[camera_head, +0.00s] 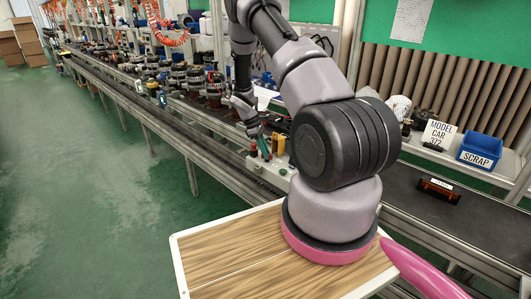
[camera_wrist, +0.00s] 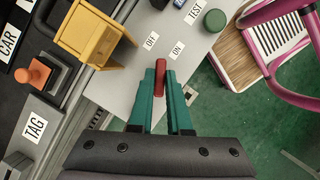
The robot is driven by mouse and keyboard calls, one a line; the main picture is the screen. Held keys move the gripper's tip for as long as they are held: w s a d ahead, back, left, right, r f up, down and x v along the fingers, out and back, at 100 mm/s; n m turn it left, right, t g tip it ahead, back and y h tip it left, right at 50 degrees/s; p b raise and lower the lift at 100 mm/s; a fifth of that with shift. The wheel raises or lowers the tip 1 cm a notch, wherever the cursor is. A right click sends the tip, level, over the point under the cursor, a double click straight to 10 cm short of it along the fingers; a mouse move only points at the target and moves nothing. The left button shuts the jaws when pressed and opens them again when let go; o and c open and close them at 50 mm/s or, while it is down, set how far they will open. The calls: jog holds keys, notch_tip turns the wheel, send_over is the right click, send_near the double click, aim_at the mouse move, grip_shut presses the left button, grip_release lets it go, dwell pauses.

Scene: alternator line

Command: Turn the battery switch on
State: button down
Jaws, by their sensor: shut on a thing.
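The battery switch has a red lever (camera_wrist: 160,74) on a light grey panel (camera_wrist: 122,92), in the wrist view. The OFF label (camera_wrist: 151,40) and the ON label (camera_wrist: 177,49) lie just beyond the lever's tip. The tip points roughly between the two labels, so I cannot tell its setting. My gripper (camera_wrist: 161,92) has teal fingers on both sides of the lever and is shut on it. The fingers hide the lever's lower part. In the head view my gripper (camera_head: 260,138) reaches down at the panel (camera_head: 268,174), partly behind my arm.
A green button (camera_wrist: 215,20) is beside the TEST label. A yellow box-like part (camera_wrist: 92,35) stands close left of my fingers. An orange-red knob (camera_wrist: 34,73) is near the TAG label. In the head view, crowded conveyors run behind; a blue SCRAP bin (camera_head: 479,150) stands right.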

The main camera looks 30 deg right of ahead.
jog(key=m+y, duration=0.1)
jog(key=m, duration=0.2)
jog(key=m+g, duration=0.1)
jog(key=m, duration=0.1)
jog(key=shift+w+d+m+y, duration=0.1)
jog(key=shift+m+y, duration=0.3)
dwell(0.4)
jog(key=c, duration=0.9)
grip_release()
jog(key=shift+o, duration=0.2)
jog(key=v, duration=1)
jog(key=shift+w+r, duration=0.25)
jog(key=shift+r, duration=0.1)
